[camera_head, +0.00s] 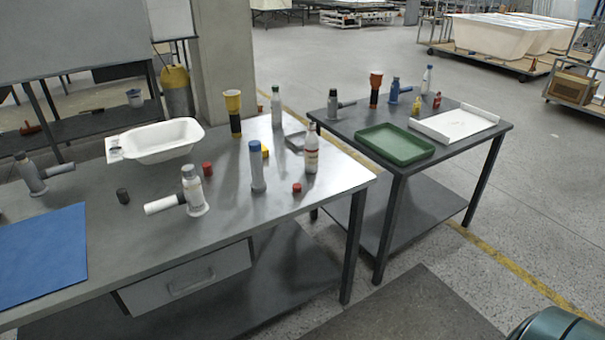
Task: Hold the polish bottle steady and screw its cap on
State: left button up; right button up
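A white bottle with a red label (311,155) stands upright near the right end of the near metal table; it looks most like the polish bottle. No red cap shows on its top. A small red cap (297,188) lies on the table just in front of it. A second red cap (207,169) lies farther left, behind a grey tool. Another white bottle (276,110) with a green top stands farther back. Neither of my grippers is in view.
The near table (110,235) also holds a blue mat (40,255), a white tub (160,141), a blue-topped cylinder (257,168) and a yellow-topped torch (233,112). A second table to the right bears a green tray (395,145) and a white tray (455,125).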

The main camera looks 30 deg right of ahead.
aim_at(311, 156)
jog(key=i+j, duration=0.2)
jog(key=i, duration=0.2)
jog(key=i+j, duration=0.2)
jog(key=i, duration=0.2)
jog(key=i+j+z, duration=0.1)
jog(key=i, duration=0.3)
jog(key=z, duration=1.15)
jog(key=j, duration=0.1)
